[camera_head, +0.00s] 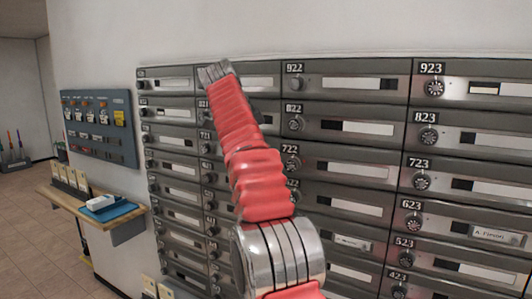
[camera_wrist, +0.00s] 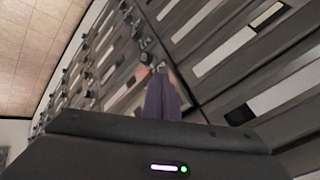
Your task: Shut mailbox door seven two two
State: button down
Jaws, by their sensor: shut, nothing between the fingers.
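Mailbox door 722 (camera_head: 350,169) is in the third row of the middle-right column, under 822 and left of 723. It is grey with a pale slot strip, and its face looks flush with its neighbours.
Rows of grey mailboxes with round dials fill the wall. Doors 822 (camera_head: 345,127) and 723 (camera_head: 475,188) border 722. A wooden shelf (camera_head: 125,217) with a blue tray (camera_head: 110,212) juts out at left, below a blue wall panel (camera_head: 99,128). Tiled floor lies open at far left.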

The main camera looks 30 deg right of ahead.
jog(key=s+a, duration=0.3)
jog(key=a, duration=0.6)
jog(key=shift+s, duration=0.3)
jog(key=s+a+f+n+t+y, duration=0.1)
jog(key=s+a+f+n+y, duration=0.1)
jog(key=s+a+f+n, duration=0.3)
jog(key=s+a+f+n+t+y, duration=0.1)
jog(key=s+a+f+n, duration=0.4)
jog(key=s+f+n, duration=0.5)
jog(key=s+a+f+n+t+y, duration=0.1)
jog(key=s+a+f+n+y, duration=0.3)
jog(key=s+f+n, duration=0.3)
jog(key=s+a+f, duration=0.1)
jog(key=s+f, duration=0.4)
jog(key=s, duration=0.4)
jog(key=shift+s+a+f+n, duration=0.15)
jog(key=shift+s+f+n, duration=0.1)
jog(key=shift+n, duration=0.15)
jog(key=shift+a, duration=0.1)
